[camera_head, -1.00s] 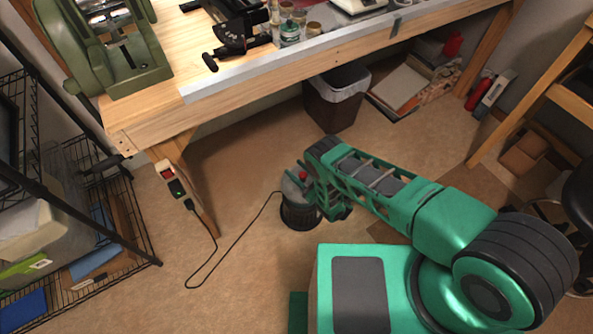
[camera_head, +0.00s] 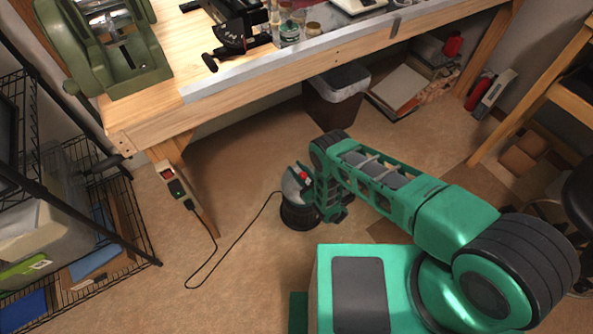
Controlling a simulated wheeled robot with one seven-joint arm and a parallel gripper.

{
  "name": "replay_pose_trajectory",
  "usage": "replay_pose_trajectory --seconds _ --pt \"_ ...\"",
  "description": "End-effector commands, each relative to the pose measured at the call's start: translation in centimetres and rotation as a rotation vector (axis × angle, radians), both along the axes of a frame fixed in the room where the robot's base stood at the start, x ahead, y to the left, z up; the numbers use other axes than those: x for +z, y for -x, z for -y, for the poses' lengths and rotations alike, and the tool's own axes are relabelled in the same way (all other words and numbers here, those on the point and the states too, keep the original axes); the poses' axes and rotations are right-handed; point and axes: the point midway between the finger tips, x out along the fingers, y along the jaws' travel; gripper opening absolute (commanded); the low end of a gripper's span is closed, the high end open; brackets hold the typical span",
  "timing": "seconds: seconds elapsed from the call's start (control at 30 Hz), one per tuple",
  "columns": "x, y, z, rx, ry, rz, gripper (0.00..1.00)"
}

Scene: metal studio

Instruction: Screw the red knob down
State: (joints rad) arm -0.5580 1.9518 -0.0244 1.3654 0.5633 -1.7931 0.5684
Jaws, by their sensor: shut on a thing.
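The red knob (camera_head: 304,176) shows as a small red spot on top of a round dark canister-like device (camera_head: 299,212) with a pale grey top, standing on the floor. A black cord runs from this device to the table leg. My gripper (camera_head: 303,180) is at the end of the green arm, over the device's top. Its fingers are shut on the red knob, one on each side. My wrist hides the right part of the device and part of the knob.
A wooden workbench (camera_head: 150,122) stands behind, with a switch box (camera_head: 171,180) on its leg. A dark bin (camera_head: 337,97) stands under it. A wire rack (camera_head: 130,225) is at the left. Floor left of the device is clear except for the cord.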

Motion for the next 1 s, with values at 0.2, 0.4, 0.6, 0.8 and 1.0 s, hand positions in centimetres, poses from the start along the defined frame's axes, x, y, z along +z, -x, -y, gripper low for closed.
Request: replay_pose_trajectory --seconds 0.2,0.4,0.6,0.8,1.0 --pt "0.0 -0.5 0.7 -0.182 -0.005 -0.004 0.05" --pt "0.0 -0.8 1.4 -0.363 -0.004 -0.003 0.05" --pt "0.0 -0.8 1.7 -0.487 -0.001 -0.002 0.05" --pt "0.0 -0.8 1.8 -0.526 0.000 0.000 0.05" --pt "0.0 -0.8 1.8 -0.524 0.000 0.000 0.05"
